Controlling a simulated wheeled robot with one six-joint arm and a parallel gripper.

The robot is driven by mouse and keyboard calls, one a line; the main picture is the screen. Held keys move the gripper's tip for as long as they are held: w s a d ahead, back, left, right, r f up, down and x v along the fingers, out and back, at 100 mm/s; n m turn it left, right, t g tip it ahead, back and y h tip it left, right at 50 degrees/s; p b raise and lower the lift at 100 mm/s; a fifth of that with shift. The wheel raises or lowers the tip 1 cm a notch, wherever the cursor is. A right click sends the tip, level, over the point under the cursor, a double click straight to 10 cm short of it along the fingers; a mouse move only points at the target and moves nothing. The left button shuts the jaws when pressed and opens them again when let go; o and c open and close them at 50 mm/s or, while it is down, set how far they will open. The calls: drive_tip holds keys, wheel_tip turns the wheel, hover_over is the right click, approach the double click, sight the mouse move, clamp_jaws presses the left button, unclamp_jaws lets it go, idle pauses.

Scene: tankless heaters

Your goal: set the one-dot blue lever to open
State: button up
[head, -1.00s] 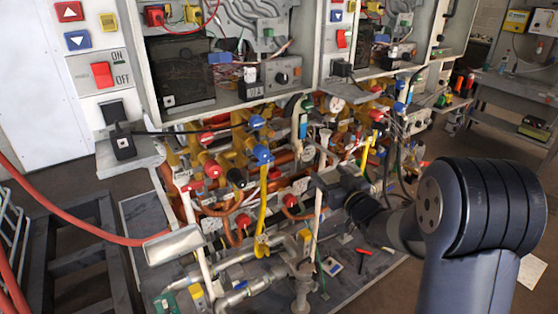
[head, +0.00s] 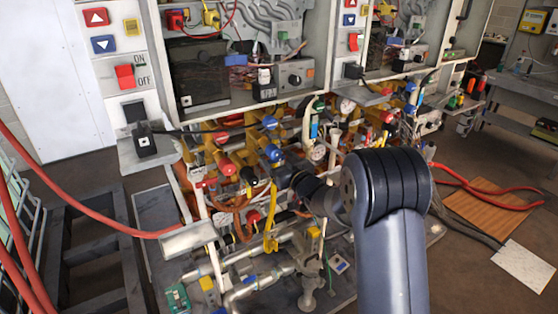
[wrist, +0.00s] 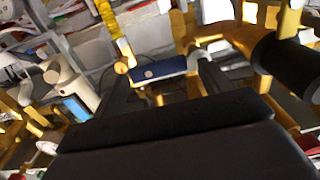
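In the wrist view a dark blue lever (wrist: 165,71) with one pale dot near its left end lies across the gap between my fingers. My gripper (wrist: 166,82) is open, with one finger near each end of the lever. I cannot tell whether either finger touches it. In the head view my gripper (head: 288,176) is at the pipework, close below a blue round knob (head: 273,153). A second blue knob (head: 269,122) sits above that one. The dots cannot be made out in the head view, so I cannot tell which of these is the lever.
Copper and yellow pipes with red knobs (head: 227,167) crowd around my gripper. A yellow handle (head: 270,220) hangs just to its left. An open grey cabinet (head: 195,75) stands above. A grey shelf (head: 150,150) juts out at left.

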drive_tip(key=c, duration=1.2)
drive_tip(key=shift+f, duration=0.1)
drive_tip(key=shift+s+a+f+m+b, duration=0.4)
drive_tip(key=shift+f+m, duration=0.45)
drive_tip(key=shift+m, duration=2.05)
drive_tip(key=shift+s+a+f+m+b, duration=0.2)
drive_tip(key=shift+a+f+m+b, duration=0.45)
drive_tip(key=shift+m, duration=2.25)
drive_tip(key=shift+s+a+f+m+b, duration=0.25)
drive_tip(key=shift+f+m, duration=0.75)
drive_tip(key=shift+m, duration=1.9)
drive_tip(key=shift+s, duration=0.1)
drive_tip(key=o, duration=1.4)
drive_tip(key=shift+c, duration=0.2)
